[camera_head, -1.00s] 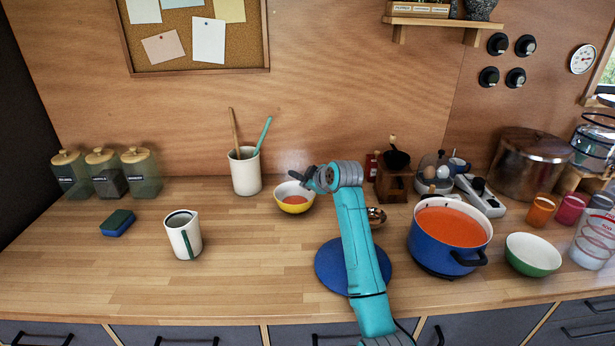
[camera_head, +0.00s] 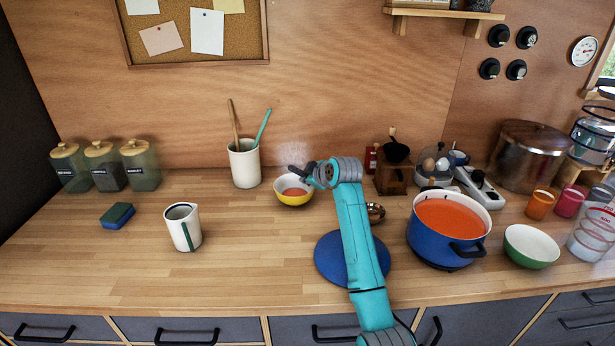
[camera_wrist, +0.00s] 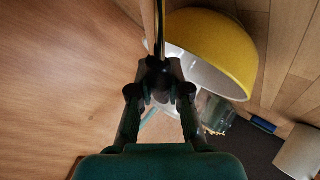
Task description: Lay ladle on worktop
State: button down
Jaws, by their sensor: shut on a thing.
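My gripper (camera_head: 297,173) is above and behind the yellow bowl's right rim, over the worktop (camera_head: 255,268). In the wrist view my gripper (camera_wrist: 158,72) is shut on a thin handle that runs to the top edge of the picture; I take it for the ladle's handle (camera_wrist: 159,25). In the head view a shiny copper-coloured cup, apparently the ladle's bowl (camera_head: 376,211), shows just right of my arm. My arm hides the stretch between it and my gripper. I cannot tell whether the copper cup touches the worktop.
The yellow bowl (camera_head: 293,196) is close beside the gripper. A blue round mat (camera_head: 332,262) lies under my arm. A blue pot (camera_head: 436,244) of orange soup stands right. A utensil crock (camera_head: 245,166) and white jug (camera_head: 183,229) stand left. The front-left worktop is clear.

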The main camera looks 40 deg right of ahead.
jog(key=shift+f, duration=0.2)
jog(key=c, duration=1)
grip_release()
jog(key=shift+c, duration=0.2)
jog(key=shift+s, duration=0.1)
jog(key=v, duration=1.1)
jog(key=shift+s+r, duration=0.2)
jog(key=shift+s, duration=0.15)
jog(key=shift+a, duration=0.1)
